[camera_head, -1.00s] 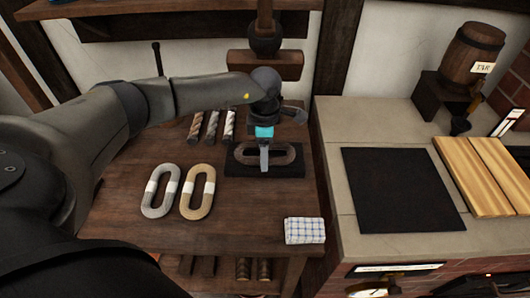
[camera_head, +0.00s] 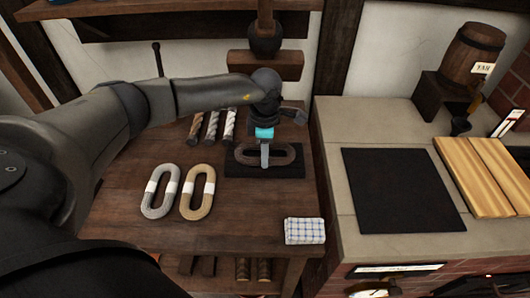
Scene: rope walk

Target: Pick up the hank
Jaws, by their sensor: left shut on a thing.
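A dark brown oval hank (camera_head: 284,155) is at the black mat (camera_head: 292,171) on the wooden table. Whether the hank is clear of the mat I cannot tell. A grey hank (camera_head: 147,201) and a tan hank (camera_head: 184,204), each with a white band, lie side by side at the front left of the table. My right gripper is not in view.
Several short rope samples (camera_head: 212,128) lie behind the hanks. A folded checked cloth (camera_head: 305,231) lies at the table's front right corner. To the right, a stone counter (camera_head: 400,130) bears a black mat (camera_head: 403,190), wooden boards (camera_head: 470,175) and a tar barrel (camera_head: 471,55).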

